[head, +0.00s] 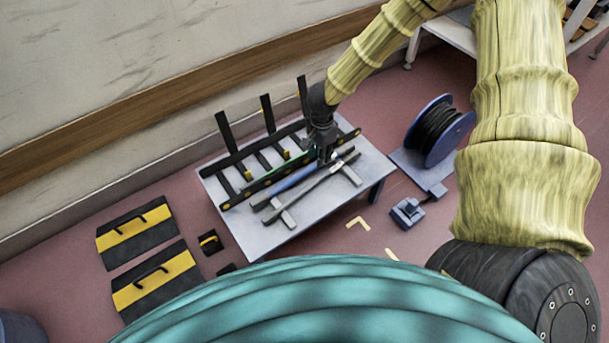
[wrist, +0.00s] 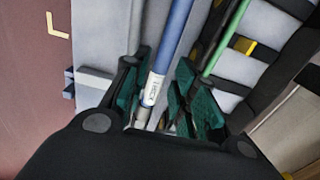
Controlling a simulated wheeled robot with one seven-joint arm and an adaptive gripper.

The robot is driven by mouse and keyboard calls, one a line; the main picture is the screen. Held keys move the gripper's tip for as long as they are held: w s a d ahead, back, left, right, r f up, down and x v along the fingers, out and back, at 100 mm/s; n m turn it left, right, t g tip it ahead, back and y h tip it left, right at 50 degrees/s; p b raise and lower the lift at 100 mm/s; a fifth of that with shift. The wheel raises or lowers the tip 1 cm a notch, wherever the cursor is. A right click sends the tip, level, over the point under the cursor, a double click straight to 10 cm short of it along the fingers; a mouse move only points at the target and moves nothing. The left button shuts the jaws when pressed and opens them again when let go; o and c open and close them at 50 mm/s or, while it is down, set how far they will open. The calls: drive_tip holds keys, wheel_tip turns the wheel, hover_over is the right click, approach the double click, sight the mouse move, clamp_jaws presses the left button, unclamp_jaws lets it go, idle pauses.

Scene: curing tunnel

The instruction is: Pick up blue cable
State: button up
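The blue cable (head: 292,180) is a straight blue length lying along the front of the black rack on the grey table. In the wrist view the blue cable (wrist: 174,35) runs down between my fingers, with a white printed label (wrist: 151,90) near its end. My gripper (head: 325,158) is over the cable's right end in the head view. In the wrist view my gripper (wrist: 160,88) is open, its green-padded fingers on either side of the cable. The left finger is close to the cable; a gap shows at the right finger. The cable's far end is hidden.
A green cable (wrist: 225,38) lies beside the blue one, along the black rack (head: 235,157) with its upright posts. The grey table (head: 240,238) has bare room at its front left. A black cable reel (head: 438,130) stands on the floor to the right.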

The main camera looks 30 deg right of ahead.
drive_tip(key=shift+w+d+f+b, duration=0.1)
drive_tip(key=shift+f+b, duration=0.55)
drive_tip(key=shift+f, duration=0.55)
drive_tip(key=shift+d+f+b, duration=0.1)
drive_tip(key=shift+f+b, duration=0.55)
drive_tip(key=shift+f, duration=0.5)
clamp_jaws()
drive_tip(key=shift+r, duration=0.15)
